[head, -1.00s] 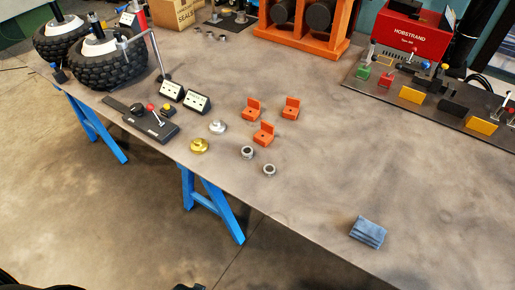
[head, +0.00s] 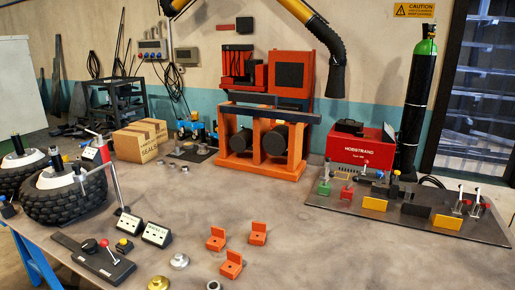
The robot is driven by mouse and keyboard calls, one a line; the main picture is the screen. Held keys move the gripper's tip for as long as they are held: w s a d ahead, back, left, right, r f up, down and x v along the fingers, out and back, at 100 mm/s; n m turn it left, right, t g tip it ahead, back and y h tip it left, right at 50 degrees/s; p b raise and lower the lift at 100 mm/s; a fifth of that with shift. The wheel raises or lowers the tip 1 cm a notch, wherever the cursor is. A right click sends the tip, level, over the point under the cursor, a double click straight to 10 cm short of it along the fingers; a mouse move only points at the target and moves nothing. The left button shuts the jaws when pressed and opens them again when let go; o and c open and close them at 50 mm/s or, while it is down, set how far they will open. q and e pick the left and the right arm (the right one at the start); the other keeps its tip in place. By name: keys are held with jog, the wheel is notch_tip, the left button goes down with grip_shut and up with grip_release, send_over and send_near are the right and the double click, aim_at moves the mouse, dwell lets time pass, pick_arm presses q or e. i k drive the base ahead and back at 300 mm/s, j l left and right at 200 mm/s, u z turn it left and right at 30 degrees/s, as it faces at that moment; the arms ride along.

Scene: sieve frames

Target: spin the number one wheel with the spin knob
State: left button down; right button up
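Two black knobby-tyred wheels with white hubs stand at the left end of the table. The nearer wheel (head: 68,208) is in front and the farther wheel (head: 12,178) is partly cut off by the left edge. I cannot read a number on either. A dark control plate (head: 118,271) lies in front of them, with a round black knob (head: 89,245), a red-ball lever (head: 104,243) and a yellow button (head: 124,244). I cannot tell which part is the spin knob. Neither of my grippers is in view.
Two small meter boxes (head: 157,235) sit by the control plate. Orange brackets (head: 216,239) and metal discs (head: 179,261) lie to the right. An orange roller stand (head: 262,178) is behind. The table's middle right is clear.

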aim_at(89, 246)
jog(key=u, duration=1.25)
jog(key=i+j+u, duration=0.1)
jog(key=i+j, duration=0.5)
jog(key=j, duration=0.2)
jog(key=i+j+u, duration=0.15)
jog(key=i+j, duration=0.5)
